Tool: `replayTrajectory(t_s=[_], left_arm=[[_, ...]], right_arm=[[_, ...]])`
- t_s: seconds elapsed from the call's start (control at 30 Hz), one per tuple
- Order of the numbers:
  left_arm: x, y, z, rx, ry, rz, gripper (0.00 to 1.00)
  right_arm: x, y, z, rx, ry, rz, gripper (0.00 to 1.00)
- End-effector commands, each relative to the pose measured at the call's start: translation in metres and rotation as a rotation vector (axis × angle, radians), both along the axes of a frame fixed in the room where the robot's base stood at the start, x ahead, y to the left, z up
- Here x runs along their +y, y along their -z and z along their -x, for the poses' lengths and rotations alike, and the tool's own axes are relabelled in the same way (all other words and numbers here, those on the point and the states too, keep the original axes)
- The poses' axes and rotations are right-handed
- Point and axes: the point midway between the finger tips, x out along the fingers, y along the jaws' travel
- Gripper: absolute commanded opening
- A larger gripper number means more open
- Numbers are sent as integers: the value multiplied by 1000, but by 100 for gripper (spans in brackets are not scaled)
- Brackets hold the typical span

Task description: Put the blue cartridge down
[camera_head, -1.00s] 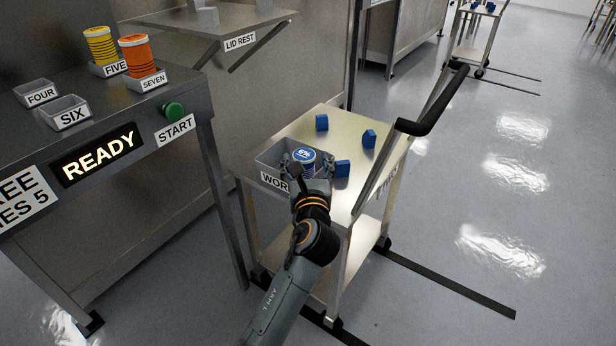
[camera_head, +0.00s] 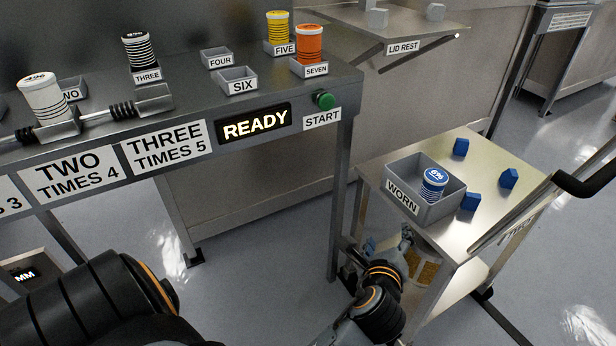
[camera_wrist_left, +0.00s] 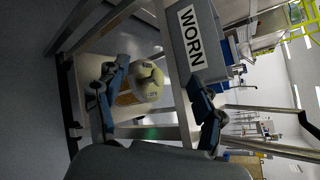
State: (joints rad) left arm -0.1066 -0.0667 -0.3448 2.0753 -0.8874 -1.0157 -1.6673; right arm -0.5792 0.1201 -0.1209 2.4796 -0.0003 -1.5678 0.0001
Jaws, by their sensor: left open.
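The blue cartridge (camera_head: 434,184), with a white-marked blue top and striped side, stands upright in the grey bin labelled WORN (camera_head: 403,197) on the cart top. My left gripper (camera_head: 388,243) is open and empty, apart from the cartridge. It is below and in front of the bin, at the cart's near side. In the left wrist view its open fingers (camera_wrist_left: 157,72) show with the WORN bin (camera_wrist_left: 192,38) beside them. The cartridge is not seen there. My right gripper is not in view.
The cart (camera_head: 480,205) carries several small blue blocks (camera_head: 508,178). A roundish pale yellow object (camera_wrist_left: 148,82) sits low behind my fingers. The bench at left holds cartridges in labelled holders, a READY display (camera_head: 254,123) and a green START button (camera_head: 324,100).

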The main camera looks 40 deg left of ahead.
Motion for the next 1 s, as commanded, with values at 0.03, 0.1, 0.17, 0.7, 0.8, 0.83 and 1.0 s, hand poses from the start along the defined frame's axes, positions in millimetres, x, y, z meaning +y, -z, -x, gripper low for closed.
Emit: replayTrajectory(t_s=[0.03,0.1,0.17,0.7,0.8,0.83,1.0], left_arm=[[10,20,19,19,-65,160,69],[20,43,44,38,-175,398,69],[26,62,67,56,-281,590,69],[18,120,242,168,-1284,1573,69],[17,120,248,171,-1330,1596,69],[16,120,249,171,-1336,1598,69],[16,120,249,170,-1336,1600,69]], right_arm=[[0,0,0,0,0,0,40],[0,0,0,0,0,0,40],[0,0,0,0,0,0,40],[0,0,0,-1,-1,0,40],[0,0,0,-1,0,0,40],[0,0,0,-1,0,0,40],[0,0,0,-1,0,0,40]])
